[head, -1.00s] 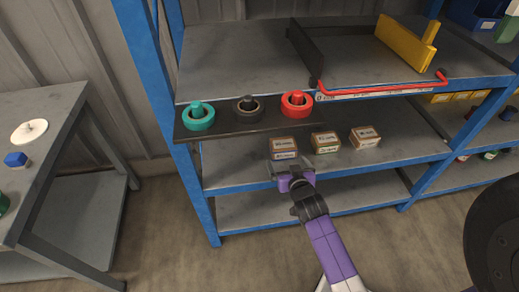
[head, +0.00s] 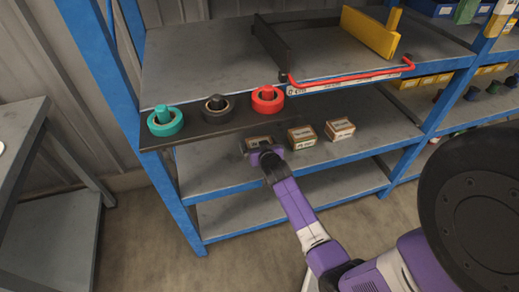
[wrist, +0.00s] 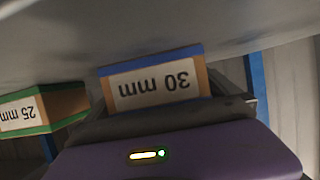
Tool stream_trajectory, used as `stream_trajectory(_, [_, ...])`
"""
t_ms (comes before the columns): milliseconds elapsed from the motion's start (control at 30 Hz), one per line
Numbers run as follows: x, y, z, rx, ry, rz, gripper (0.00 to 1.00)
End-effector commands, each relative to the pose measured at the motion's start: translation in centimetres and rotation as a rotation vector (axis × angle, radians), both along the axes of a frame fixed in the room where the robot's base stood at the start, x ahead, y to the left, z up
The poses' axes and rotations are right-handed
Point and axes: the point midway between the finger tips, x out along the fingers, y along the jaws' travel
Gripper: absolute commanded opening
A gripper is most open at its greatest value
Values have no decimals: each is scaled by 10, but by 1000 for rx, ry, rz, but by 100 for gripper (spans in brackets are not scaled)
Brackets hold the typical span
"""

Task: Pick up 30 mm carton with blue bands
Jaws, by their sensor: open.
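The 30 mm carton with a blue band (wrist: 152,62) is brown with a white label, which appears upside down in the wrist view. In the head view it is the leftmost carton (head: 258,140) on the middle shelf, partly hidden by my gripper (head: 262,150). My gripper is open, right at the carton's near side. In the wrist view dark jaw parts show at both sides of the carton's lower part. I cannot tell whether they touch it.
A green-banded 25 mm carton (wrist: 40,108) stands beside it, also in the head view (head: 302,138). Another carton (head: 340,129) is further right. Blue posts (head: 175,210) frame the shelves.

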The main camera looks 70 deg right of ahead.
Motion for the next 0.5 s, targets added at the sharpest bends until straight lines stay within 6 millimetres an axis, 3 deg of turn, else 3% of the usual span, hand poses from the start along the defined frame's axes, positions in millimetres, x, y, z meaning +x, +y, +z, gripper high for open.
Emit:
stream_trajectory(333, [4, -5, -3, 0, 0, 1, 98])
stream_trajectory(500, [4, -5, -3, 0, 0, 1, 65])
